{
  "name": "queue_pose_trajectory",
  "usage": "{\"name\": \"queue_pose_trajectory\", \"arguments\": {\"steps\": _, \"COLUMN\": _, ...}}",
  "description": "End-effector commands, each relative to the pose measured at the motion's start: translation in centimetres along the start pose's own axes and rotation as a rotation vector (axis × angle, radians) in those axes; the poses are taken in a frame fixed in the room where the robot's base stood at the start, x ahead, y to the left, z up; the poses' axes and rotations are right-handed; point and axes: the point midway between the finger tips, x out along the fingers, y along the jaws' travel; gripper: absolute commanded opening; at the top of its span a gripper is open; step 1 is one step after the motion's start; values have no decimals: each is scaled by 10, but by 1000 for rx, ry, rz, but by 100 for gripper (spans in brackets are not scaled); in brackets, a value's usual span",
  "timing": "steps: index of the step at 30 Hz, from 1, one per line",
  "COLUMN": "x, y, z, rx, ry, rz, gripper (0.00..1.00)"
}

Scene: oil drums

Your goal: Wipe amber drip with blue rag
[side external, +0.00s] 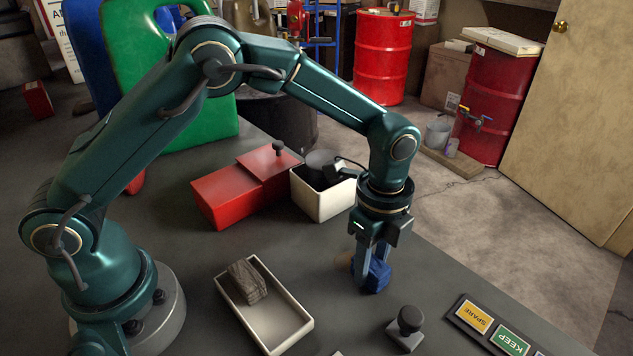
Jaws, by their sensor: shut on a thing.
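My gripper (371,257) points down over the grey bench and is shut on the blue rag (375,276). The rag is bunched below the fingers, at or very near the bench top. A small brownish amber patch (344,262) shows just left of the rag and fingers. It looks like the amber drip, and part of it may be hidden behind the gripper and rag.
A cream tray (293,306) with a grey-brown block stands left of the rag. A cream box (325,203) and a red lidded box (226,194) stand behind. A dark knobbed stamp (406,326) and a SPARE/KEEP sign holder (492,327) lie at front right.

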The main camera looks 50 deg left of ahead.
Motion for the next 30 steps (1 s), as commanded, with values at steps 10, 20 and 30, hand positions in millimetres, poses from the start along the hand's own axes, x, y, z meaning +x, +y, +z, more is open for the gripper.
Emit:
{"name": "queue_pose_trajectory", "arguments": {"steps": 10, "x": 0, "y": -1, "z": 34, "rx": -4, "ry": -2, "rz": 0, "gripper": 0}}
{"name": "queue_pose_trajectory", "arguments": {"steps": 20, "x": 0, "y": -1, "z": 64, "rx": -4, "ry": -2, "rz": -1, "gripper": 0}}
{"name": "queue_pose_trajectory", "arguments": {"steps": 30, "x": 0, "y": -1, "z": 49, "rx": 3, "ry": -1, "rz": -1, "gripper": 0}}
